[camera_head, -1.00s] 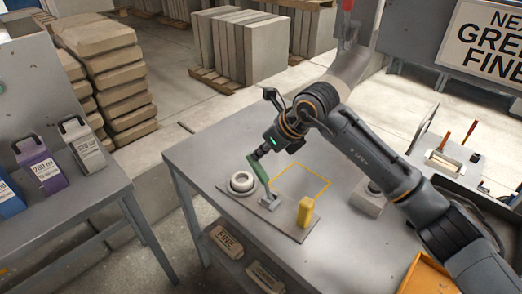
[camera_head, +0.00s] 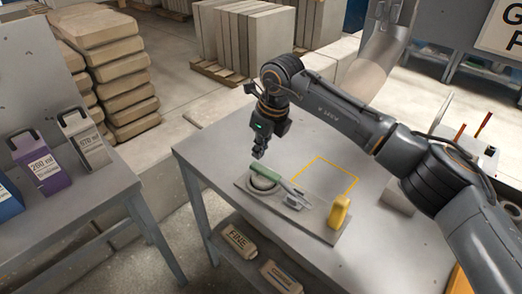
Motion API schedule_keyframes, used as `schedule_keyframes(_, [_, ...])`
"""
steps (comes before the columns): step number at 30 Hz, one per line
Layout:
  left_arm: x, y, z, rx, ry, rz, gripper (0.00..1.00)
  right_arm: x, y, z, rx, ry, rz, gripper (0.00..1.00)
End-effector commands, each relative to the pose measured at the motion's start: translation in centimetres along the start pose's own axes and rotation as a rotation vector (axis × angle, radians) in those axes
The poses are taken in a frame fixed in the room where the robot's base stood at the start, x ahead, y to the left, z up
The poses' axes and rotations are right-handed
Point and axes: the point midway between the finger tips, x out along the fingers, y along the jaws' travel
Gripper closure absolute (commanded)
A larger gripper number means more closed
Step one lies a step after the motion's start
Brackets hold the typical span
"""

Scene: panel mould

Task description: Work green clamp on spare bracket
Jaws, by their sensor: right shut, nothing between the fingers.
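The green clamp (camera_head: 270,177) is on a grey plate (camera_head: 310,223) on the table. Its green handle lies low, reaching left over a pale round ring (camera_head: 255,190), with its metal base (camera_head: 297,201) at the right. A yellow block (camera_head: 339,211) stands at the plate's right end. I cannot tell which of these parts is the spare bracket. My right gripper (camera_head: 259,154) is shut and empty, pointing down just above the handle's left end, apparently apart from it. My left gripper is not in view.
A yellow outline (camera_head: 345,165) marks a clear patch of tabletop behind the plate. A grey block (camera_head: 396,198) stands right of it, partly under my right arm. A side table at left holds several labelled containers, including a purple one (camera_head: 45,165).

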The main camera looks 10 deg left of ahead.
Motion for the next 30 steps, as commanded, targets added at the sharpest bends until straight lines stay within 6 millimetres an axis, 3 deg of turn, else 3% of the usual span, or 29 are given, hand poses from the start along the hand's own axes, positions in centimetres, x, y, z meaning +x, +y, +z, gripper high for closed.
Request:
schedule_keyframes(1, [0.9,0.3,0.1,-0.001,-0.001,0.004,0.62,0.9,0.1,0.0,-0.001,0.000,0.000,1.00])
schedule_keyframes(9, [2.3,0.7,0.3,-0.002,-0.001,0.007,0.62,2.2,0.0,0.0,-0.001,0.000,0.000,1.00])
schedule_keyframes(30, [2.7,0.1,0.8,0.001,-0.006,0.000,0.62,2.7,0.1,0.0,-0.001,0.002,0.002,1.00])
